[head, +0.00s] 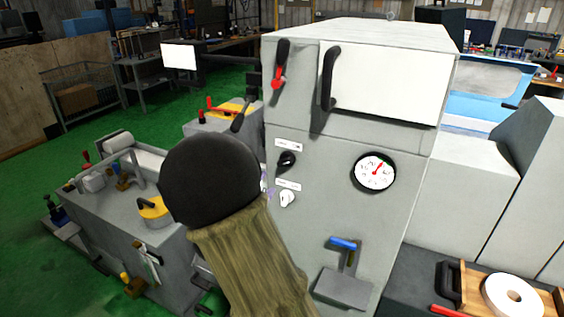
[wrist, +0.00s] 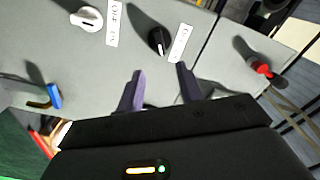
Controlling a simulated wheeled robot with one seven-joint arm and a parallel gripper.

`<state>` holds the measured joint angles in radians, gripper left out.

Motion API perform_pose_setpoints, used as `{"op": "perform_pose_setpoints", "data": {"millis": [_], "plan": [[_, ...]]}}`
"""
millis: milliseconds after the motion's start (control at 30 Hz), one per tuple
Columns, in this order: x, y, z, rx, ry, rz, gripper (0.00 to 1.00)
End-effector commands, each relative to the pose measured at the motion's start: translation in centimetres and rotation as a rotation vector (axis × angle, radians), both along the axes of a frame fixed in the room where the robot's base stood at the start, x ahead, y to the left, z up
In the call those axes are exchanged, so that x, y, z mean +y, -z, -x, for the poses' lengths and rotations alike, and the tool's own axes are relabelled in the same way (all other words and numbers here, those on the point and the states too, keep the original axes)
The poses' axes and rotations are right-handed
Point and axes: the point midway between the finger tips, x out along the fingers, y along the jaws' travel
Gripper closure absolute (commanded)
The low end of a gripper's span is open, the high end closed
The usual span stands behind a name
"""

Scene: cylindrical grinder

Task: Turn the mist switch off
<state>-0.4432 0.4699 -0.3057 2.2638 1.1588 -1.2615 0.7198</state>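Two rotary knobs sit one above the other on the grey machine front, each with a small label above it. The upper knob is black (head: 287,160); the lower is white (head: 287,199). I cannot read the labels well enough to tell which is the mist switch. In the wrist view the black knob (wrist: 158,40) is just beyond my gripper (wrist: 160,69), roughly between its fingertips in the picture. The white knob (wrist: 88,18) is off to the left. The purple fingers are apart with nothing between them. In the head view my arm hides most of the gripper.
A red-tipped lever (head: 279,82) and a black door handle (head: 328,78) stick out above the knobs. A dial gauge (head: 374,172) is to the right. A blue-handled lever (head: 344,244) stands below. A tray with a white wheel (head: 512,297) is at lower right.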

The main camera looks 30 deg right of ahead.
Motion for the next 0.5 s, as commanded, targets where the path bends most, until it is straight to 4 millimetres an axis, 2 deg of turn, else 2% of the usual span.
{"op": "perform_pose_setpoints", "data": {"millis": [500], "plan": [[-7.4, -0.3, -5.5, 0.001, 0.006, 0.0, 0.64]]}}
